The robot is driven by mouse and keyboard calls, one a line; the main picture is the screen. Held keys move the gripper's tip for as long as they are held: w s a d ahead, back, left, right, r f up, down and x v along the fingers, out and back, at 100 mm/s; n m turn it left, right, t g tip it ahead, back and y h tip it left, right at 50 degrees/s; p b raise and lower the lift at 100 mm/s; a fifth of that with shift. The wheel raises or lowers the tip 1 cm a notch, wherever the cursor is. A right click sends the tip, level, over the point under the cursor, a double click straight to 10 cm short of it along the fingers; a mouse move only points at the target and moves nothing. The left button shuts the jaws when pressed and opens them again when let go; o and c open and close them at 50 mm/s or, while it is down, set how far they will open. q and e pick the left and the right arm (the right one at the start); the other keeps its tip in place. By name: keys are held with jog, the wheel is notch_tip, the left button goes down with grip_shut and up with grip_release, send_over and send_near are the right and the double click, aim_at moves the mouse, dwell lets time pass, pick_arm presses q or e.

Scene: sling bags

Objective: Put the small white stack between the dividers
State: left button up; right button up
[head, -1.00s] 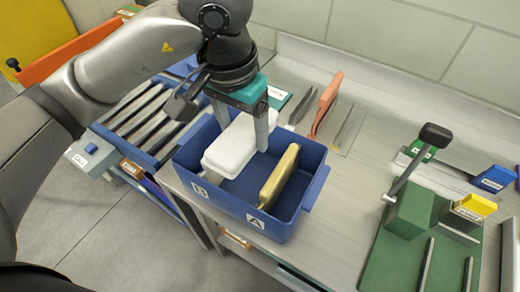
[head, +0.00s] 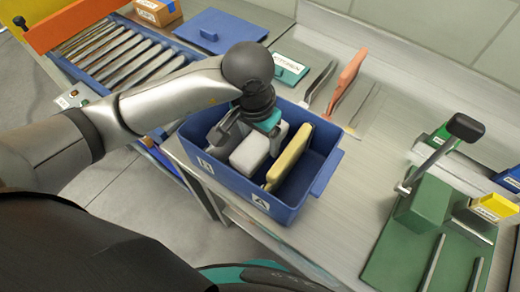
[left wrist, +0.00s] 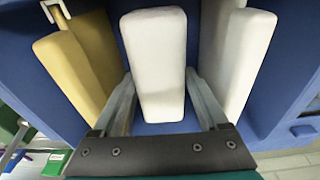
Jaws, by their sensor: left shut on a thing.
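The small white stack (head: 250,153) is low inside the blue bin (head: 228,184), its long side roughly parallel to a tan slab (head: 290,157). My left gripper (head: 240,130) is shut on the white stack, reaching down into the bin. In the left wrist view the white stack (left wrist: 156,62) stands between my two fingers. There the tan slab (left wrist: 66,85) is to its left and another white upright piece (left wrist: 238,55) to its right, with gaps between. Whether the stack's underside touches the bin floor is hidden. My right gripper is not in view.
The bin's front carries labels A and B. A green fixture with a black-knobbed lever (head: 465,127) is at the right. A roller conveyor (head: 125,50) is at the upper left. Bare bench lies right of the bin.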

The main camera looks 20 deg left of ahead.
aim_at(256, 144)
pick_arm(q)
jog(key=shift+f, duration=2.55)
jog(key=shift+b, duration=0.3)
jog(key=shift+f, duration=0.15)
jog(key=o, duration=1.3)
jog(key=shift+o, duration=0.2)
jog(key=r, duration=0.4)
jog(key=s+r, duration=0.1)
jog(key=r, duration=0.7)
jog(key=shift+s+a+r+p, duration=0.15)
jog(key=shift+a+p, duration=0.1)
jog(key=shift+p, duration=0.15)
